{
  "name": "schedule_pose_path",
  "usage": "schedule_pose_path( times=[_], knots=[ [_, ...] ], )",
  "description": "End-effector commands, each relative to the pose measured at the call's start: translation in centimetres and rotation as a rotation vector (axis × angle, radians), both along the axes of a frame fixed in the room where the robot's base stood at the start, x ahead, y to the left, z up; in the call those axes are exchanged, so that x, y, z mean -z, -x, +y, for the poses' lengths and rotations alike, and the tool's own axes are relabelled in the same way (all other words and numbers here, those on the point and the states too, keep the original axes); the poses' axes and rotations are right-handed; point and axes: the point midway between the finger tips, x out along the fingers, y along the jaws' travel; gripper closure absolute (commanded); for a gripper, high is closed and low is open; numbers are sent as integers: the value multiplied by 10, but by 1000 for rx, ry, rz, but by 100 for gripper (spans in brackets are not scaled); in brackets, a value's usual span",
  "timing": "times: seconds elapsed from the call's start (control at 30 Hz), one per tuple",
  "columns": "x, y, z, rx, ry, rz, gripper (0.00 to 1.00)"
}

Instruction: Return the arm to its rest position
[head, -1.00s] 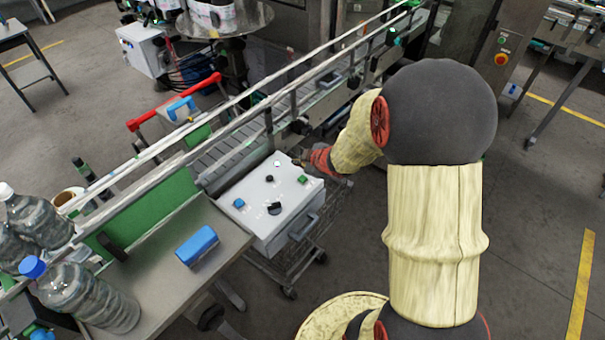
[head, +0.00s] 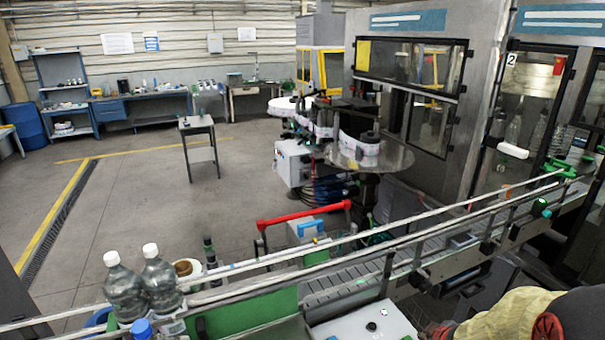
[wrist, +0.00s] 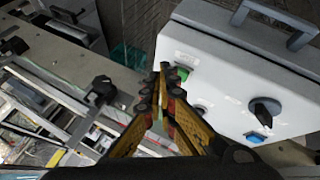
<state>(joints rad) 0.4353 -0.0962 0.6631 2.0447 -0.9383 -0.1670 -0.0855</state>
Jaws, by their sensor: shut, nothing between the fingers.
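My gripper (wrist: 164,80) is shut and empty in the wrist view. Its fingertips appear beside the green button (wrist: 183,72) on the white control box (wrist: 215,85); I cannot tell whether they touch it. The box also carries a black knob (wrist: 265,112) and a blue button (wrist: 257,137). In the head view my arm is at the bottom right corner, and the gripper (head: 440,331) shows only partly at the right side of the control box (head: 350,326). The front of the box is cut off by the lower edge there.
The conveyor (head: 340,284) with its metal rails runs just behind the box. Plastic bottles (head: 124,287) stand at the lower left. A round metal table (head: 395,160) with reels stands behind the conveyor. A small table (head: 197,125) stands on open floor at the left.

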Motion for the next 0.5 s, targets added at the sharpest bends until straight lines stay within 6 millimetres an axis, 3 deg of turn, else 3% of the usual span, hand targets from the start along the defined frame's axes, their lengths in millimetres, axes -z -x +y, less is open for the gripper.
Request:
schedule_pose_path(
  times=[0.1,0.17,0.23,0.37,0.5],
  knots=[
    [-4,53,-26,250,-2,128,100],
    [-14,79,-26,370,-14,176,100],
    [-27,109,-15,493,-45,220,100],
    [-53,163,36,660,-152,275,100],
    [-73,206,102,709,-294,288,100]
  ],
)
